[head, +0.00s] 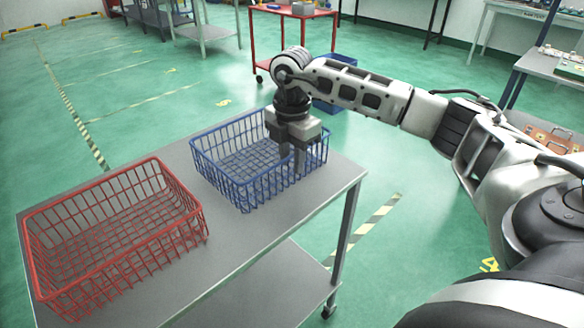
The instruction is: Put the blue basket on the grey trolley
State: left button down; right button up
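The blue wire basket (222,160) stands upright on the top of the grey trolley (240,232), towards its far right end. It looks empty. My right gripper (293,160) points down at the right part of the basket, its fingers overlapping the basket's wires. I cannot tell whether the fingers are closed on the rim or inside the basket. The gripper hides part of the basket's far right side. My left gripper is not in view.
An empty red wire basket (120,222) stands on the same trolley, left of the blue one, with a bare strip between them. A red trolley (292,14) stands behind. A blue bin (338,62) is on the green floor beyond my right arm.

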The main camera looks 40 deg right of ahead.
notch_tip(320, 180, up, 9)
jog(key=shift+f, duration=0.1)
dwell(0.6)
